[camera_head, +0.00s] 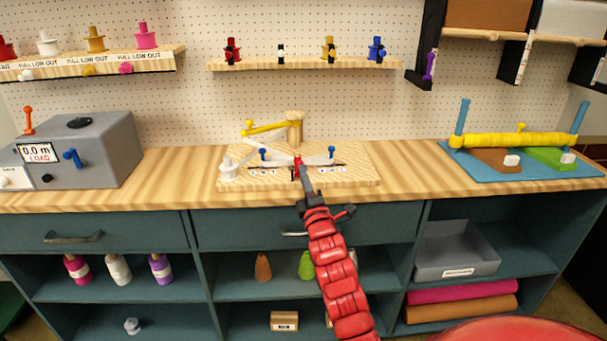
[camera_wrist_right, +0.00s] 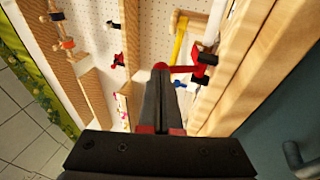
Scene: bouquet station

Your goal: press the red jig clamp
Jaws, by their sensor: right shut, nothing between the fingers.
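The red jig clamp (camera_head: 297,166) stands near the middle of the wooden jig board (camera_head: 350,177) on the bench. In the right wrist view its red lever (camera_wrist_right: 186,69) runs sideways just beyond my fingertips, with a red and black part at its right end. My right gripper (camera_head: 306,184) reaches up from the front and its tips are at the clamp; it also shows in the right wrist view (camera_wrist_right: 161,76), shut with nothing between the fingers. I cannot tell whether the tips touch the lever. My left gripper is not in view.
The board also bears a yellow lever (camera_head: 264,127), a wooden post (camera_head: 295,128), a white spool-like piece (camera_head: 227,170) and blue-knobbed pins (camera_head: 332,151). A grey load box (camera_head: 105,150) stands at left. A blue mat (camera_head: 590,170) with a yellow roll lies at right. Bare bench lies between.

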